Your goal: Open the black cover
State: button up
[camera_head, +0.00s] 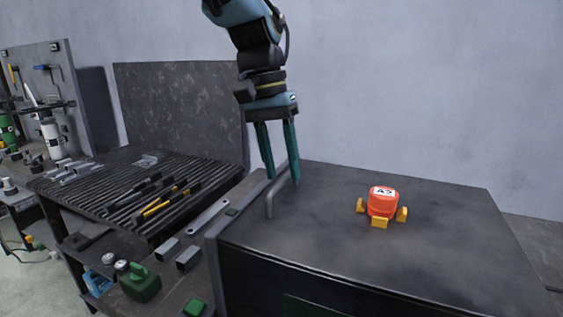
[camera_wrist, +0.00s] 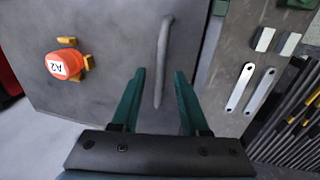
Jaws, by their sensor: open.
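The black cover (camera_head: 330,240) is a dark flat lid lying closed on the box at the right of the head view; it also shows in the wrist view (camera_wrist: 110,75). A grey bar handle (camera_head: 269,204) stands on it near its left edge, and in the wrist view the handle (camera_wrist: 163,60) runs up the picture. My gripper (camera_head: 282,180) is open and points down at the handle. In the wrist view its green fingers (camera_wrist: 160,78) stand to either side of the handle's near end. Whether a finger touches it, I cannot tell.
An orange-red object with yellow feet, labelled A2 (camera_head: 382,202), sits on the cover right of the handle. To the left is a ribbed bench (camera_head: 110,190) with tools.

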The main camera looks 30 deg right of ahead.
jog(key=shift+f, duration=0.2)
grip_shut()
dwell(0.3)
dwell(1.1)
